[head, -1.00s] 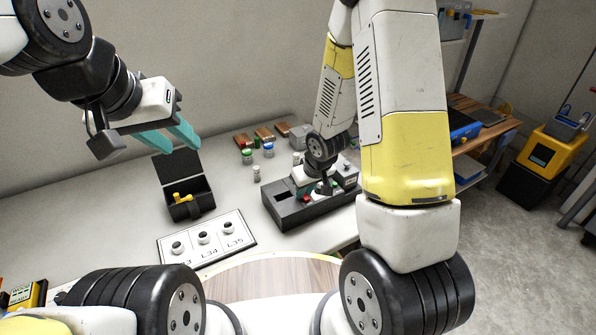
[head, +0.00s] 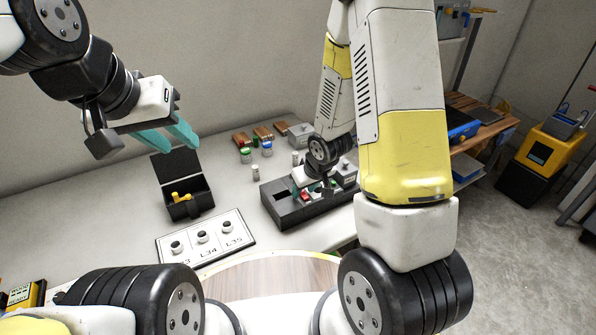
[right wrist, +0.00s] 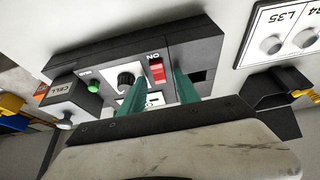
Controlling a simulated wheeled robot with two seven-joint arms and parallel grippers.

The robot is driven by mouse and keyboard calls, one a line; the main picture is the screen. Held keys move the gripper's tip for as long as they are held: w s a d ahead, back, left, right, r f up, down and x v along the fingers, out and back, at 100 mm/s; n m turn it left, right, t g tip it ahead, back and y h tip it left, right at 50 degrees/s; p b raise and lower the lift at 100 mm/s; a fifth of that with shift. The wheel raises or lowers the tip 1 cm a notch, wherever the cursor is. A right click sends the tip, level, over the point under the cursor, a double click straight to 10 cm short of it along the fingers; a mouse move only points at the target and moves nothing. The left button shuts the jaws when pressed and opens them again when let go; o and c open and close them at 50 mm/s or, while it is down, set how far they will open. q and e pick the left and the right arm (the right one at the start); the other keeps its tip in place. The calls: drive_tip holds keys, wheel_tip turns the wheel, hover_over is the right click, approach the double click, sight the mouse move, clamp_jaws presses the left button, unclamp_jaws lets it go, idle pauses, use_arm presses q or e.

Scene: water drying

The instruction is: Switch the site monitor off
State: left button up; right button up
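The site monitor seems to be the black panel box (head: 285,208) on the bench, seen close in the right wrist view (right wrist: 215,48). It carries a red switch (right wrist: 157,72) marked ON, a black knob (right wrist: 126,79) and a green button (right wrist: 94,87). My right gripper (right wrist: 160,88) is over the panel, its teal fingers apart on either side of the red switch, nothing between them. Whether a finger touches the panel I cannot tell. In the head view my right arm partly hides the box. My left gripper (head: 160,130) hangs empty above the bench, teal fingers apart.
A white board with several round knobs (head: 247,238) lies left of the panel. An open black case (head: 207,205) with a yellow item stands behind it. A grey box marked CELL (right wrist: 72,98) adjoins the panel.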

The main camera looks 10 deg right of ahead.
drive_tip(key=v, duration=0.7)
drive_tip(key=shift+r, duration=0.2)
drive_tip(key=shift+s, duration=0.1)
